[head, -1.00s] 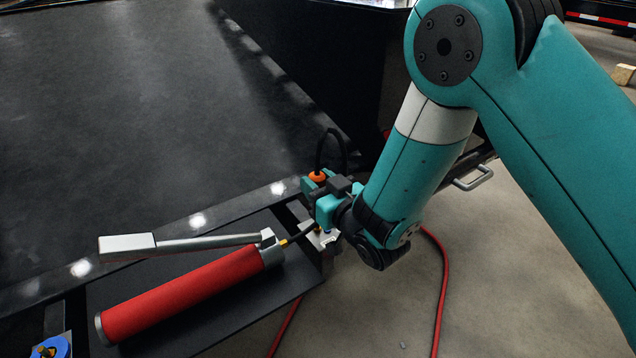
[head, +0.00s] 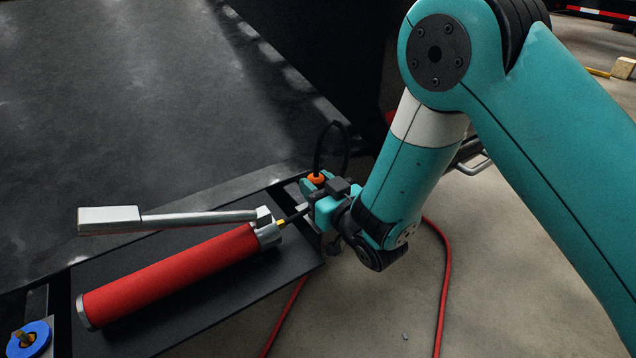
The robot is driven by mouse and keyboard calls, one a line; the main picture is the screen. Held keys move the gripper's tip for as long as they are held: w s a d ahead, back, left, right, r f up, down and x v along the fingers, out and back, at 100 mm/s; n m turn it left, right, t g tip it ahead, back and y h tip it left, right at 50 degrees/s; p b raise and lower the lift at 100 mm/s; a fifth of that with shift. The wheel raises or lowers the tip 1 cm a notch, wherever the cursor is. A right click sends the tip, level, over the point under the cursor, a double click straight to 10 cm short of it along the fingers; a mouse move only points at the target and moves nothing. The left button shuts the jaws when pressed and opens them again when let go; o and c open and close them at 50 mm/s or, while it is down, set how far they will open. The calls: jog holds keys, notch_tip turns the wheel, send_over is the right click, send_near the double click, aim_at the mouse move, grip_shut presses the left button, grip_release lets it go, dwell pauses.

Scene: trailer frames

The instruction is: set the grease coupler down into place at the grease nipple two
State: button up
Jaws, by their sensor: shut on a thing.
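My gripper (head: 316,212) is teal and black, at the centre of the head view beside the right end of a black tray. It is shut on the grease coupler, which is mostly hidden by the jaws. A short dark hose (head: 292,217) runs from the jaws to a brass fitting on the red grease gun (head: 170,275). A brass grease nipple (head: 26,338) stands inside a blue ring (head: 40,333) at the lower left, well apart from the gripper. I cannot tell its number. Any nipple under or behind the gripper is hidden.
The grease gun lies on the black tray (head: 215,305), its silver lever (head: 190,218) reaching left. The dark trailer deck (head: 130,110) fills the upper left. A red hose (head: 446,270) lies on the open concrete floor at right. A wooden block (head: 623,68) lies far right.

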jog(key=shift+f, duration=0.4)
jog(key=o, duration=1.1)
